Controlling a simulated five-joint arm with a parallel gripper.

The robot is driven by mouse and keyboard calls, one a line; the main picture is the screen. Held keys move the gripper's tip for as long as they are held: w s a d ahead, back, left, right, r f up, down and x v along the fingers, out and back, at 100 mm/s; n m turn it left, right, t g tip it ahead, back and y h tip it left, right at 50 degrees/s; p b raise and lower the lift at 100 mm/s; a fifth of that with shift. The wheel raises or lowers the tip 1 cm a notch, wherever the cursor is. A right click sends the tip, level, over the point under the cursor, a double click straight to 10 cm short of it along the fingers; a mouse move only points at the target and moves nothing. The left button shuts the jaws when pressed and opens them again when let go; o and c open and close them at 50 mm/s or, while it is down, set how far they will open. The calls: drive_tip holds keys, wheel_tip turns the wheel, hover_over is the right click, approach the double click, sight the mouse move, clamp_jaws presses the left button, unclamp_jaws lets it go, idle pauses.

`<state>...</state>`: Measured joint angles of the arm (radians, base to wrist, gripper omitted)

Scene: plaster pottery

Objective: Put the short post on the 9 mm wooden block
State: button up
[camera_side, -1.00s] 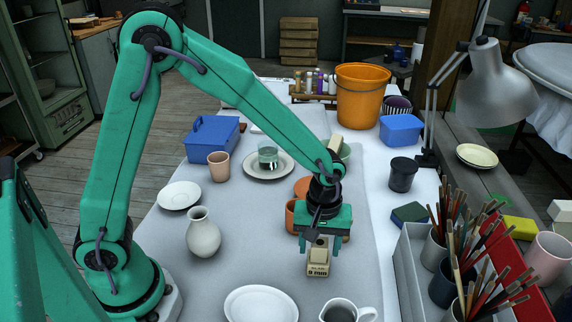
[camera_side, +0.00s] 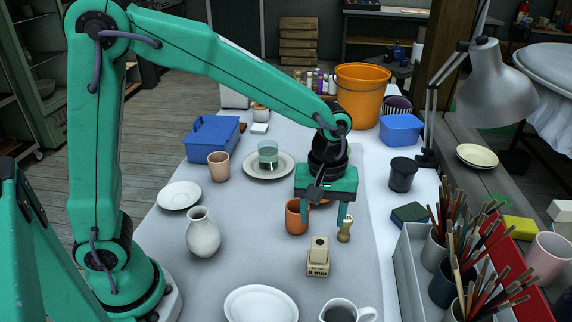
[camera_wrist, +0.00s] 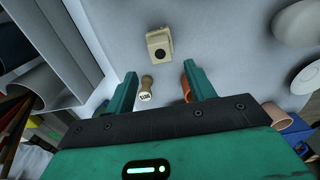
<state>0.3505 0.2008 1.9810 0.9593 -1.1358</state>
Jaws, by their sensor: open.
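The wooden block (camera_side: 318,269) stands in the near middle of the table in the side view, its "9 mm" marking on the front.
A white vase (camera_side: 203,232) is to the left. A white plate (camera_side: 261,305) and mug (camera_side: 346,311) are in front. A brush tray (camera_side: 410,275) borders the right.

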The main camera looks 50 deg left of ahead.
drive_tip(key=shift+r, duration=1.65)
drive_tip(key=s+a+r+m+t, duration=0.2)
drive_tip(key=s+a+r+m, duration=0.1)
drive_tip(key=s+a, duration=0.3)
drive_tip(key=s+a+r+m+t, duration=0.3)
drive_tip(key=s+a+r+m, duration=0.1)
drive_tip(key=s+a+m, duration=0.2)
drive_tip(key=shift+s+a+t, duration=0.3)
drive_tip(key=shift+s+a, duration=0.4)
drive_tip(key=shift+s, duration=0.5)
